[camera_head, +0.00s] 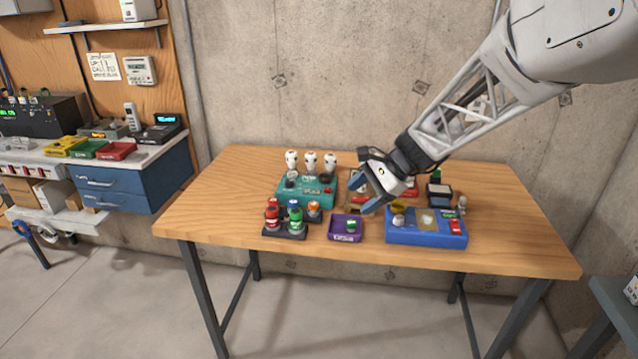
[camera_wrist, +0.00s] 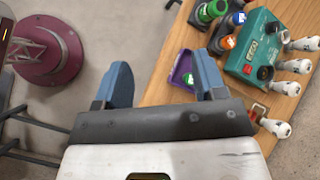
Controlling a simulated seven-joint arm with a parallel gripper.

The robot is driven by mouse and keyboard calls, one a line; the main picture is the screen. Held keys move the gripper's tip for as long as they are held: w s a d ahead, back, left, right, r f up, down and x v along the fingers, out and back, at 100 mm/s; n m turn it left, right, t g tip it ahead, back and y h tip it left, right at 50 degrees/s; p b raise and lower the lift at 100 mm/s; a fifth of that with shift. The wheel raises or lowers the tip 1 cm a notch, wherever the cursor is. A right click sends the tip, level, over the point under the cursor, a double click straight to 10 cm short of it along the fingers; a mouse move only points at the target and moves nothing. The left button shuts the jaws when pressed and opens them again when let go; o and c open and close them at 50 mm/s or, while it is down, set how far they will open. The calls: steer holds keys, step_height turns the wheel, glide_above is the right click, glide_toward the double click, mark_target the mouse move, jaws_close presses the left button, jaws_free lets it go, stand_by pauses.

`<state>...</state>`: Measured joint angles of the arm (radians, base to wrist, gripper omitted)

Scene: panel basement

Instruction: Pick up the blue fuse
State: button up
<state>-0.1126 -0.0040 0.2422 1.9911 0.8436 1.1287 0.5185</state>
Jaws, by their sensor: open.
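In the wrist view the blue fuse (camera_wrist: 238,19) is near the top edge, between a green and an orange fuse. My gripper (camera_head: 362,192) is open and empty above the table, to the right of the rack. In the wrist view its two blue fingers (camera_wrist: 163,60) are spread apart, with floor and the table edge between and beyond them. The fingers are clear of the blue fuse.
A purple tray (camera_head: 335,236) holding a green piece sits right of the rack. A teal box (camera_head: 300,198) with white-topped parts stands behind the rack. A blue box (camera_head: 425,240) and a red box lie to the right. The table's left side (camera_head: 215,200) is clear.

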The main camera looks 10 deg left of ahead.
mark_target(314, 202)
steer(key=w+a+f+m+y, duration=0.1)
steer(key=w+a+f+m, duration=0.1)
steer(key=w+a+f, duration=0.2)
steer(key=w+a+f+m+y, duration=0.2)
steer(key=w+a+f, duration=0.2)
steer(key=w, duration=0.4)
steer(key=w+a+f+m+y, duration=0.2)
steer(key=w+a+f, duration=0.2)
steer(key=w, duration=0.2)
steer(key=shift+w+a+f+m, duration=0.25)
steer(key=shift+f+m, duration=0.15)
steer(key=shift+a, duration=0.1)
steer(key=shift+x, duration=1.2)
steer(key=shift+s+a, duration=0.1)
